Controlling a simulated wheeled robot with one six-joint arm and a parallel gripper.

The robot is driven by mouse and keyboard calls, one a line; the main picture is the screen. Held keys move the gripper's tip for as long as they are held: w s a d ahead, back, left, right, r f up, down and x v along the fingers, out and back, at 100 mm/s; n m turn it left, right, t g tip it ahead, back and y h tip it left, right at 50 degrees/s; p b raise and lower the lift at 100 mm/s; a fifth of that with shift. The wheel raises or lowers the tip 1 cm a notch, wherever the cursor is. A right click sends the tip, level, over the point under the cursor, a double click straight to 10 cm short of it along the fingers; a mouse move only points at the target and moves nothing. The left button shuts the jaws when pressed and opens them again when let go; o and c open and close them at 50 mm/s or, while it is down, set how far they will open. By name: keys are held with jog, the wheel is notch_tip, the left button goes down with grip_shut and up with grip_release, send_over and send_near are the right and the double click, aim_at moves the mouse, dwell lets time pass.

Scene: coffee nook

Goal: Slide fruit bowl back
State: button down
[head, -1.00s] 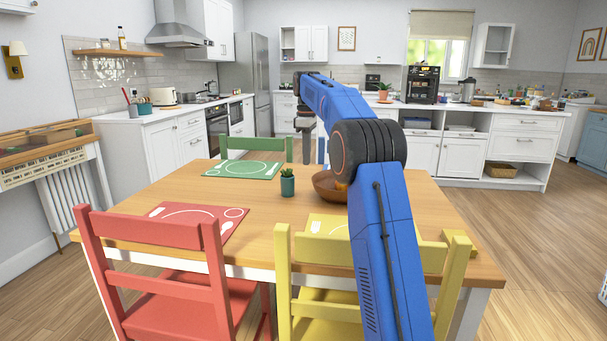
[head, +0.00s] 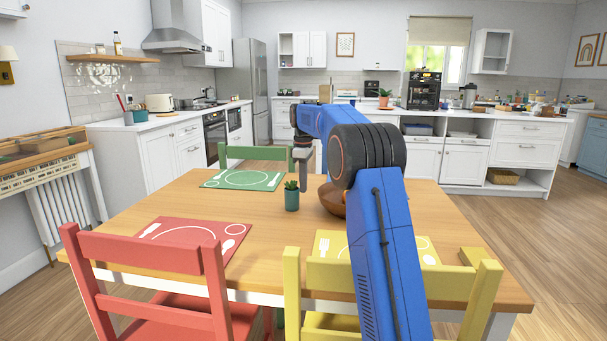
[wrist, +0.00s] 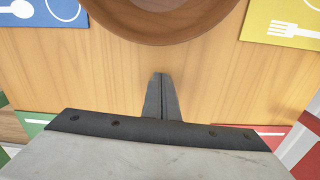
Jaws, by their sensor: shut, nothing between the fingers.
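The brown fruit bowl (head: 333,200) stands on the wooden table, partly hidden behind my arm in the head view. In the wrist view only part of the bowl (wrist: 160,40) shows at the top edge; its contents are out of sight. My gripper (head: 303,182) points down over the table, just left of the bowl in the head view. In the wrist view its fingers (wrist: 161,77) are together and empty, with a small gap of bare table between the tips and the bowl's rim. I see no contact.
A small potted plant (head: 292,196) stands left of the bowl, close to my gripper. Green (head: 243,179), red (head: 193,240) and yellow (head: 330,243) placemats lie flat; a blue one (wrist: 45,20) shows in the wrist view. Red (head: 150,280) and yellow (head: 390,280) chairs stand at the near edge.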

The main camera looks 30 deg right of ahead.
jog(key=shift+f, duration=0.9)
jog(key=s+d, duration=0.2)
jog(key=shift+s+d, duration=0.15)
jog(key=shift+d, duration=0.25)
jog(key=shift+s+d, duration=0.1)
jog(key=shift+d, duration=0.05)
jog(key=s+d, duration=0.5)
jog(key=d, duration=0.2)
jog(key=s+d, duration=0.6)
jog(key=d, duration=0.1)
jog(key=s+d, duration=0.6)
jog(key=d, duration=0.2)
jog(key=shift+s, duration=0.25)
